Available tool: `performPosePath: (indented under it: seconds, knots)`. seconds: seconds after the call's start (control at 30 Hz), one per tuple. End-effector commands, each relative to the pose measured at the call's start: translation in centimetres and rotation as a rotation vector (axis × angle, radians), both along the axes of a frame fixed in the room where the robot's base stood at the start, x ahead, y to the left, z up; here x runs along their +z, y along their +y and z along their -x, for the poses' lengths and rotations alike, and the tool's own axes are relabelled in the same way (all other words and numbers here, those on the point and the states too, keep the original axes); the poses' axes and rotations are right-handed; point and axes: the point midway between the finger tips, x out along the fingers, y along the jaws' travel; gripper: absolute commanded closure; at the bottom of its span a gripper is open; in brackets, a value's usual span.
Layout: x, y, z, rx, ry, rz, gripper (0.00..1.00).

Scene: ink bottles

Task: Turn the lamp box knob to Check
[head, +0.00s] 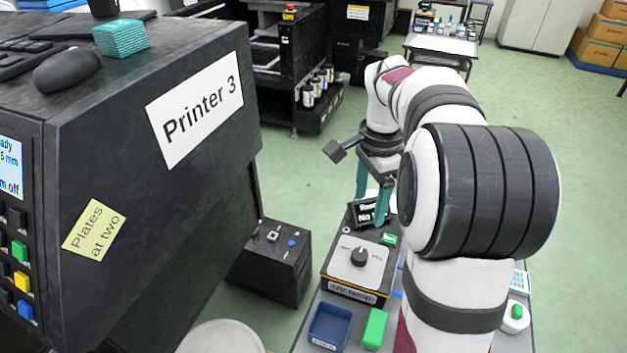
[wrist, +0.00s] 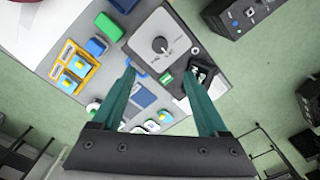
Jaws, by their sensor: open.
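My gripper (head: 373,200) has two teal fingers pointing down, beyond the lamp box in the head view. In the wrist view my gripper (wrist: 160,76) is open, its fingers apart and empty, with the knob ahead of the fingertips and not touched.
Printer 3 (head: 150,180) fills the left. A dark box (head: 268,265) with small controls stands left of the cart.

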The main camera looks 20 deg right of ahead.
Motion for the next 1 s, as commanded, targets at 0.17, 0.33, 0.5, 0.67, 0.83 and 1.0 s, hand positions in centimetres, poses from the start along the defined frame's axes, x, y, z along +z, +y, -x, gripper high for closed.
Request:
performPosePath:
  seconds: [0.17, 0.33, 0.5, 0.67, 0.83, 1.0]
  knots:
    - [-1.9, 0.1, 0.1, 0.004, 0.003, -0.001, 0.23]
    - [-7.0, 0.2, 0.1, 0.006, 0.005, -0.003, 0.23]
    - [-11.8, 0.2, 0.1, 0.007, 0.004, -0.003, 0.23]
    - [-14.6, 0.2, 0.1, 0.006, 0.001, -0.002, 0.23]
    - [-15.7, 0.2, 0.0, 0.008, -0.001, -0.001, 0.23]
    - [-15.7, 0.2, 0.0, 0.008, -0.002, -0.001, 0.23]
